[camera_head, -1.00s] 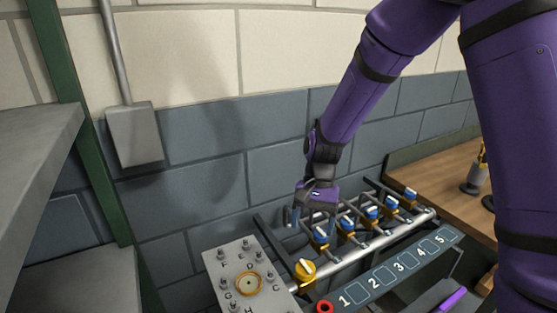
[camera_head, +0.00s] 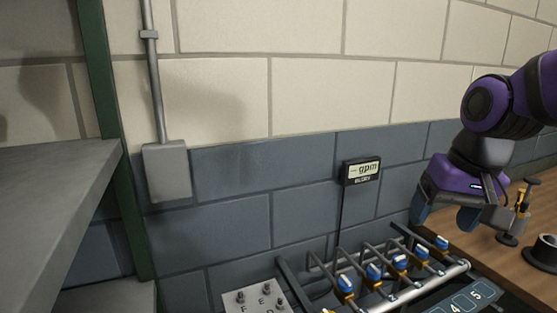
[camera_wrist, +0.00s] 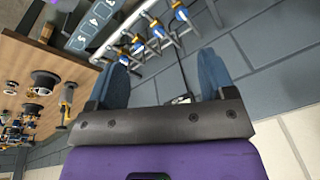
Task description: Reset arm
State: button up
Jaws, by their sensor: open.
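My gripper (camera_head: 444,212) is at the right in the head view, raised above the right end of the valve rack (camera_head: 452,273). Its blue fingers are apart with nothing between them. In the wrist view my gripper (camera_wrist: 164,88) also shows two spread fingers and an empty gap. The rack's blue-handled valves (camera_head: 373,271) stand in a row below and to the left of it, and they also show at the top of the wrist view (camera_wrist: 137,47). My purple arm is folded toward the right edge.
A gpm display (camera_head: 362,171) hangs on the block wall. A lettered panel (camera_head: 255,301) is at the bottom. A wooden bench (camera_head: 480,243) with metal parts lies at the right. A grey shelf (camera_head: 60,190) and green post (camera_head: 118,190) stand at the left. The middle is open.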

jog(key=s+d+r+n+t+h, duration=0.1)
jog(key=s+d+r+t, duration=0.2)
jog(key=s, duration=0.6)
jog(key=shift+d+r, duration=0.45)
jog(key=shift+d, duration=0.25)
